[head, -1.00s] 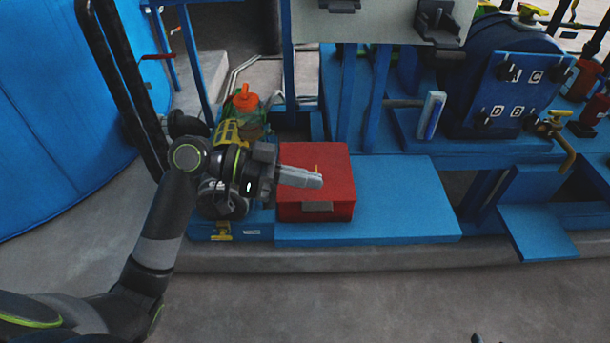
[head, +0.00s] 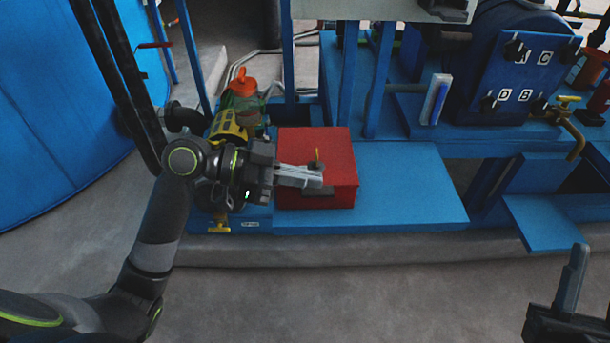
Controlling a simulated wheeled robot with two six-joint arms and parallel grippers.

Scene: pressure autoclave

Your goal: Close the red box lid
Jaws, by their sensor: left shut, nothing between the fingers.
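The red box (head: 335,145) stands on the blue platform, left of its middle. Its red top looks flat and level, as a lid lying down, and no inside shows. A small dark and yellow piece (head: 318,161) shows at the top near my gripper. A grey latch plate on the front face is partly hidden. My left gripper (head: 316,180) is shut and empty, its fingers across the box's front upper edge; whether they touch it I cannot tell. My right gripper (head: 572,278) shows partly at the lower right, with one finger pointing up.
The blue platform (head: 405,185) is bare right of the box. An orange-capped bottle (head: 243,85) and a yellow-and-black part (head: 228,126) stand close behind my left wrist. Blue posts rise behind the box. A blue autoclave door (head: 520,70) is at the upper right.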

